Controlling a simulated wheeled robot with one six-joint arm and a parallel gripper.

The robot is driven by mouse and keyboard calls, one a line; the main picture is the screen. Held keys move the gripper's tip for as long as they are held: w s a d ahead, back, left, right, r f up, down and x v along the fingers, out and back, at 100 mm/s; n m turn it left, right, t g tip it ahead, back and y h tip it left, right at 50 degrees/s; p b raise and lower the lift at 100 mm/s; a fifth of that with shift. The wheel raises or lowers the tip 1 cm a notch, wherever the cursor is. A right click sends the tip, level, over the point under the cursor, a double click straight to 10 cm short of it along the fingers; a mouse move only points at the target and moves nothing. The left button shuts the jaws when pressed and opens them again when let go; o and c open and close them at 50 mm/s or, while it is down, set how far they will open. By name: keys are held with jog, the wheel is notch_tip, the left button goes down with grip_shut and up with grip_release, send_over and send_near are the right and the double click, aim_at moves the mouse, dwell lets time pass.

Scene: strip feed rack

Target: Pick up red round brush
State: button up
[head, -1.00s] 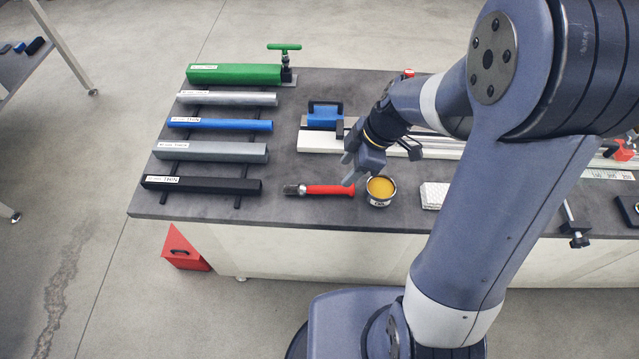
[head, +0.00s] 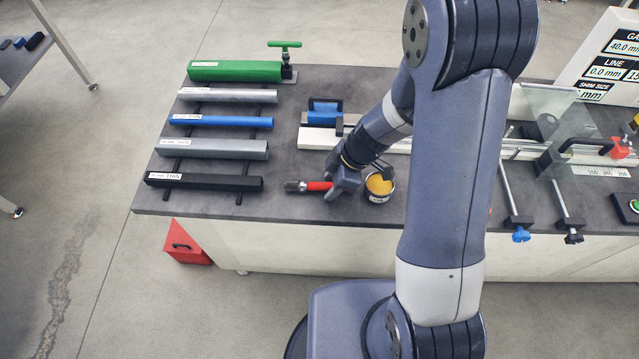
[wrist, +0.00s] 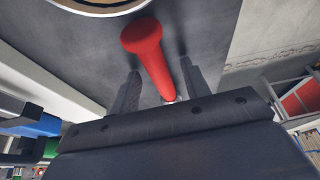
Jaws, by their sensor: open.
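The red round brush (head: 318,186) lies on the dark bench top, its bristle end (head: 293,186) pointing left in the head view. My gripper (head: 340,186) is low over the right part of its handle and hides the handle's end there. In the wrist view the red handle (wrist: 150,55) runs between my two open fingers (wrist: 158,88), with a gap on each side. The bristle end is hidden behind my gripper's body in that view.
An open tin with yellow contents (head: 379,187) stands just right of my gripper. Several bars, including a black one (head: 220,182), lie on a rack to the left. A blue block (head: 323,113) sits on a pale rail behind. Bare bench lies in front of the brush.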

grip_shut()
dwell(0.5)
notch_tip(320, 180, up, 10)
jog(key=b, duration=0.1)
dwell(0.5)
jog(key=c, duration=0.6)
grip_release()
jog(key=shift+c, duration=0.2)
grip_shut()
